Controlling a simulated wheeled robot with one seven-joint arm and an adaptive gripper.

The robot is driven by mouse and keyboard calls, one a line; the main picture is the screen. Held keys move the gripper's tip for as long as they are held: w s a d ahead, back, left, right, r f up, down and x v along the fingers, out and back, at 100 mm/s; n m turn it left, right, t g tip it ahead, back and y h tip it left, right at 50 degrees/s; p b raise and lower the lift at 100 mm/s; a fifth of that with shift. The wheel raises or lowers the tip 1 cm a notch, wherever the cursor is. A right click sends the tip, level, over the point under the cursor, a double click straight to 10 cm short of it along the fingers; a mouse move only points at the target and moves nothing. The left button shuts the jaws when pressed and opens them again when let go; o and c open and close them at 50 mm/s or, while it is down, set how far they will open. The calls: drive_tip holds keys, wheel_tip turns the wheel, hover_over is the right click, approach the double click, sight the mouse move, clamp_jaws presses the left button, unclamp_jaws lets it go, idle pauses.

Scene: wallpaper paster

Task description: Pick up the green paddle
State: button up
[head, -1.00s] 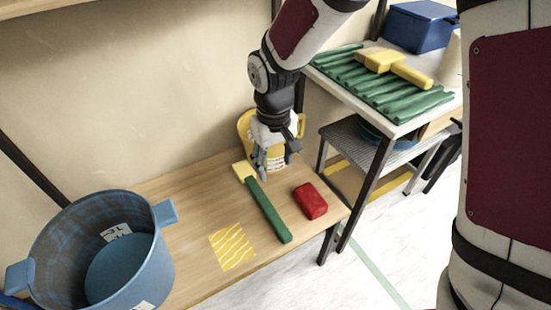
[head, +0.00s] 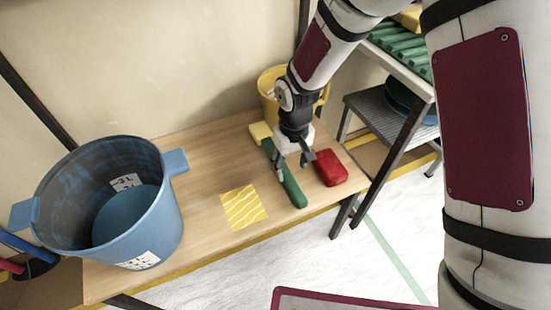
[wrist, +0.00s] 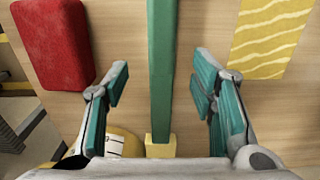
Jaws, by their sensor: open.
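The green paddle (head: 291,187) lies on the wooden bench, a long green bar with a pale yellow block at its back end. In the wrist view the green bar (wrist: 161,60) runs between the fingers, with the yellow block (wrist: 160,146) near the palm. My gripper (head: 291,162) is over the bar's rear half. In the wrist view my gripper (wrist: 160,92) is open, one teal-padded finger on each side of the bar, with a gap on both sides. I cannot tell how high the fingertips are above the bench.
A red block (head: 330,167) lies close to the right of the paddle. A yellow striped patch (head: 244,206) is to the left. A yellow bucket (head: 268,80) stands behind my gripper. A large blue pot (head: 165,215) fills the bench's left end.

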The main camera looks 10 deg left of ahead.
sight(290, 178)
wheel_tip(290, 178, down, 5)
drive_tip(key=b, duration=0.2)
drive_tip(key=shift+f+b, duration=0.15)
drive_tip(key=shift+b, duration=0.25)
drive_tip(key=shift+a, duration=0.1)
clamp_jaws()
